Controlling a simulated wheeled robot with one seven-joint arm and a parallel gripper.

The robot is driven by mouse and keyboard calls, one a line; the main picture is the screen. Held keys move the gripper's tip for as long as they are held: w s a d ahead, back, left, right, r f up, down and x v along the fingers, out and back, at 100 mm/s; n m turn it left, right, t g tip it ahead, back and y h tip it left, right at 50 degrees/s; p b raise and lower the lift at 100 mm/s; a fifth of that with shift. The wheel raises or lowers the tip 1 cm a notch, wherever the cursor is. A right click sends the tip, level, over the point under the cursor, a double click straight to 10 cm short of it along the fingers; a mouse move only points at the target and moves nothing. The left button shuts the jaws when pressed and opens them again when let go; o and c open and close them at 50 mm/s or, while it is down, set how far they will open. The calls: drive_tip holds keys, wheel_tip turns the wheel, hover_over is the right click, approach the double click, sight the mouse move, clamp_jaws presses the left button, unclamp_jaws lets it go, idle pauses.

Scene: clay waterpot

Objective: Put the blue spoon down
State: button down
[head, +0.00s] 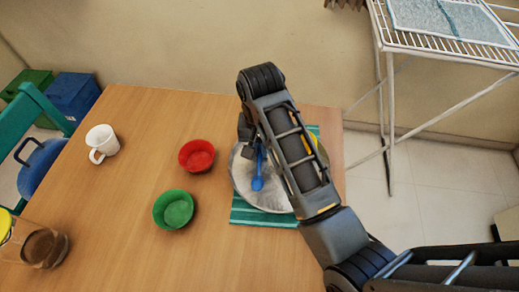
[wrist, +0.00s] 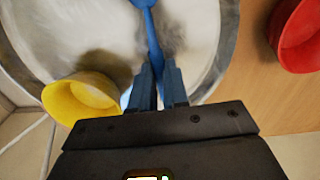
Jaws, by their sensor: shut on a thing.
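The blue spoon (head: 258,172) shows over a round pale tray (head: 244,183) in the head view. In the wrist view the blue spoon (wrist: 150,32) runs up from between the fingers of my gripper (wrist: 158,88). My gripper is shut on its handle. The spoon's far end is cut off by the top edge of the wrist view. I cannot tell whether the spoon touches the tray. My arm hides part of the tray in the head view.
A yellow bowl (wrist: 84,98) is beside my fingers. A red bowl (head: 197,156) and a green bowl (head: 174,209) stand left of the tray. A green striped cloth (head: 262,217) lies under the tray. A white mug (head: 102,143) stands farther left. The wooden table's (head: 125,215) middle-left is clear.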

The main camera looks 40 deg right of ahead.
idle(0.3)
drive_tip(key=c, duration=1.1)
unclamp_jaws()
drive_tip(key=shift+f, duration=0.1)
